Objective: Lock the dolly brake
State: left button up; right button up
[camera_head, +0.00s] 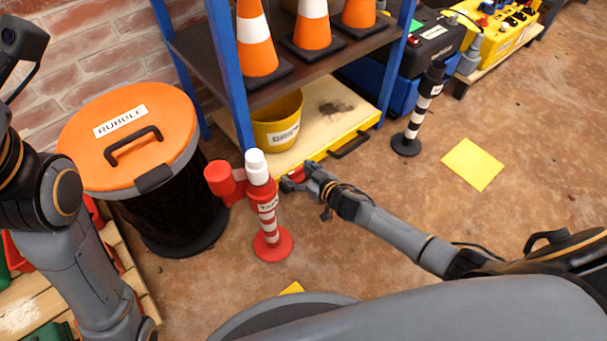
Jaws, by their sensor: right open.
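A low wooden platform with a yellow front edge, which looks like the dolly (352,124), sits under the blue-framed shelf and carries a yellow bucket (278,122). A small red part (297,173), possibly the brake, shows at the platform's front left corner. My right gripper (298,180) is open at that corner, with its fingers close around or beside the red part; I cannot tell if they touch it. The gripper partly hides this part. My left arm shows at the left edge, but its gripper is out of view.
A red-and-white post (267,215) stands just left of my right gripper. A black bin with an orange lid (130,135) is farther left. Orange cones (257,45) stand on the shelf. A black-and-white post (418,115) and a yellow floor sheet (471,164) are right. Floor there is mostly clear.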

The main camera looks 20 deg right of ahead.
jog(key=v, duration=1.1)
jog(key=shift+s, duration=0.35)
jog(key=shift+d+r, duration=0.15)
